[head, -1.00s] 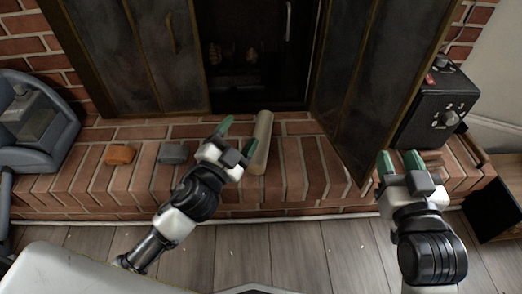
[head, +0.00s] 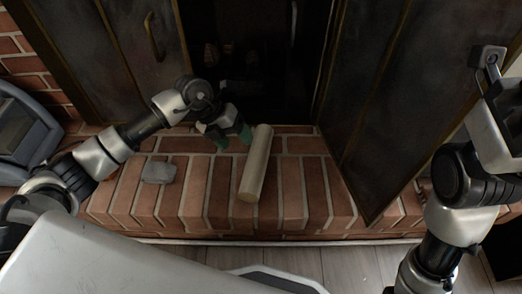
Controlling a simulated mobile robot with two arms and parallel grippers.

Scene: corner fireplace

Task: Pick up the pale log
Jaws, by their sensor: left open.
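The pale log (head: 256,165) lies on the brick hearth in front of the firebox opening, its near end pointing toward me and slightly left. My left gripper (head: 234,140) is open, with green fingertips pointing down just left of the log's far end. The jaws are not around the log, and I cannot tell whether a fingertip touches it. My right arm rises along the right edge of the head view; its fingers are not visible.
A grey block (head: 159,172) lies on the brick hearth (head: 310,190), left of the log. An open dark door panel (head: 385,130) stands to the right. A blue-grey container (head: 22,135) is at the far left. The hearth right of the log is clear.

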